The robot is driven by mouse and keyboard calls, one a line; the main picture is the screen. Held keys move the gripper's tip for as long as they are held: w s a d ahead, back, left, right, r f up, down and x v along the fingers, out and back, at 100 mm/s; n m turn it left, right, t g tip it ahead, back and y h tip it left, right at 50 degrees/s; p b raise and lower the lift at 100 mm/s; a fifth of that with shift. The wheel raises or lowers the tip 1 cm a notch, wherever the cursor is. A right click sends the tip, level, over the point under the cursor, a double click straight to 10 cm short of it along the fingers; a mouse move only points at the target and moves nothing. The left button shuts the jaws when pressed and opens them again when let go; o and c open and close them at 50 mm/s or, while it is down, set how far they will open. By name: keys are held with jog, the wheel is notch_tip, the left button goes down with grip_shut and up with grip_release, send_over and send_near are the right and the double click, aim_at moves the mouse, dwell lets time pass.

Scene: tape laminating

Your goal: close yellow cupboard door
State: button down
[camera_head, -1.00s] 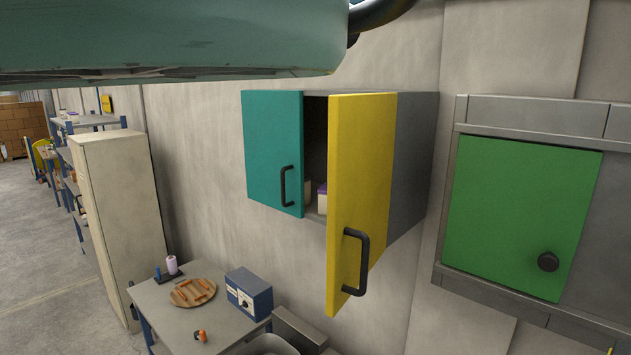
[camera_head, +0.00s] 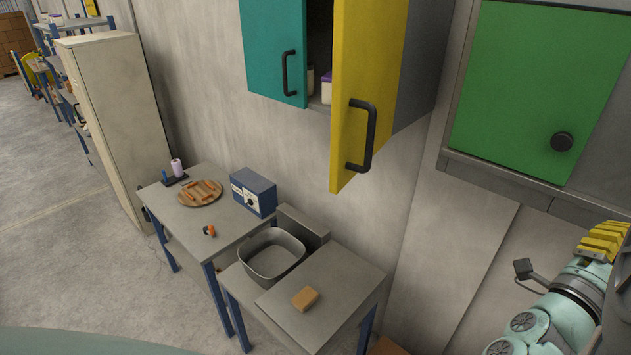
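The yellow cupboard door (camera_head: 362,75) stands open, swung out from the grey wall cupboard (camera_head: 418,65). Its black handle (camera_head: 366,135) is on the lower part of the door face. The teal door (camera_head: 273,50) beside it looks shut. A white container with a purple lid (camera_head: 327,88) shows in the dark gap between the two doors. My gripper (camera_head: 606,238) is at the lower right edge, apart from the yellow door, to its right and lower in the picture. Its yellow finger parts show, but its opening cannot be made out.
A green cupboard door (camera_head: 535,85) is on the wall at right, above my gripper. Below the yellow door stand a table with a basin (camera_head: 272,258) and a sponge-like block (camera_head: 305,298), and a table with a blue box (camera_head: 253,191). Open floor lies at left.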

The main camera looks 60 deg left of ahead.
jog(key=s+a+f+n+g+y+b, duration=0.1)
jog(key=s+a+f+n+g+y, duration=0.1)
jog(key=a+f+g+y, duration=0.35)
jog(key=s+a+f+n+g+y+b, duration=0.1)
jog(key=s+a+f+g+y+b, duration=0.1)
jog(key=a+y, duration=0.55)
jog(key=s+a+n+g+y+b, duration=0.2)
jog(key=s+a+n+g+y, duration=0.25)
jog(key=s+a+g, duration=0.6)
jog(key=a+t+b, duration=0.1)
jog(key=a+b, duration=0.2)
jog(key=a, duration=1)
jog(key=shift+w+a, duration=0.25)
jog(key=shift+w, duration=0.1)
jog(key=shift+y, duration=0.25)
jog(key=shift+s+a+r+t, duration=0.1)
jog(key=shift+t, duration=0.3)
